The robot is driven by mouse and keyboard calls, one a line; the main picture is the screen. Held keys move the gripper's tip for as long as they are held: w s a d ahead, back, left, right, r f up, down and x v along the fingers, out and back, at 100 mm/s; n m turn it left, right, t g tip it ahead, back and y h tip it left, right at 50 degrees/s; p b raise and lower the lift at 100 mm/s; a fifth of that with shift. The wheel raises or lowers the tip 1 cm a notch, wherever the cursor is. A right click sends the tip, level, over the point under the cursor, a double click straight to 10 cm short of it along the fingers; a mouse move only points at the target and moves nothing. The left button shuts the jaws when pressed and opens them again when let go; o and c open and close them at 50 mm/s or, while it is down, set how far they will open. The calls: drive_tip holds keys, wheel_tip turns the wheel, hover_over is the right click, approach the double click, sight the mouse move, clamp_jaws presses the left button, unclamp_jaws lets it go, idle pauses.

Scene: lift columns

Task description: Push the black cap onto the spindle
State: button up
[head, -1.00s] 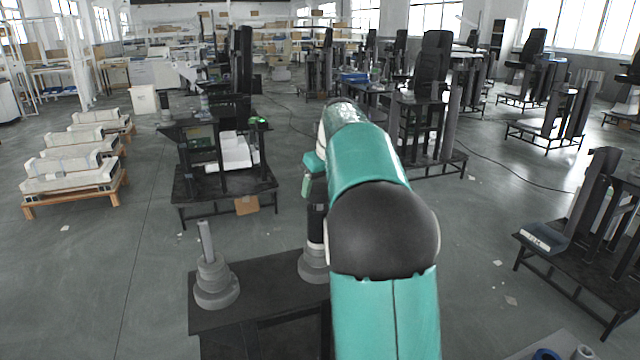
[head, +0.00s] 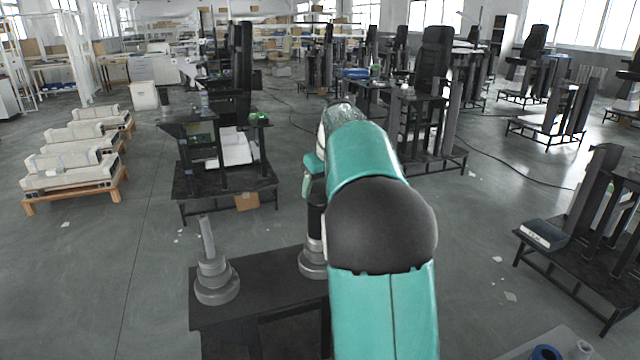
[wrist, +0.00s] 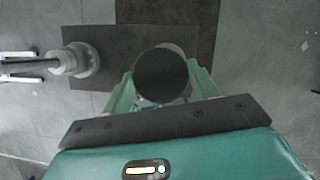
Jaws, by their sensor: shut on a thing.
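The black cap (wrist: 160,72) shows as a dark round disc between the fingers of my gripper (wrist: 161,80) in the wrist view, one finger on each side. My gripper is shut on it. In the head view the black cap (head: 316,220) is a dark upright cylinder above a grey stepped spindle base (head: 313,265), partly hidden by my arm. A narrow lighter band shows between the cap and the base. I cannot tell how far the cap is seated on the spindle.
A second grey stepped base with a bare upright rod (head: 215,270) stands on the left of the dark bench (head: 255,300); it also shows in the wrist view (wrist: 78,60). Black frames stand beyond the bench. Open floor lies to the left.

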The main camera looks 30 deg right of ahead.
drive_tip(key=shift+f, duration=0.85)
idle(1.9)
drive_tip(key=o, duration=1.1)
drive_tip(key=shift+o, duration=0.5)
drive_tip(key=shift+o, duration=1.2)
drive_tip(key=shift+r, duration=0.1)
drive_tip(key=shift+r, duration=0.2)
drive_tip(key=shift+r, duration=0.35)
drive_tip(key=shift+r, duration=0.55)
drive_tip(key=shift+r, duration=2.4)
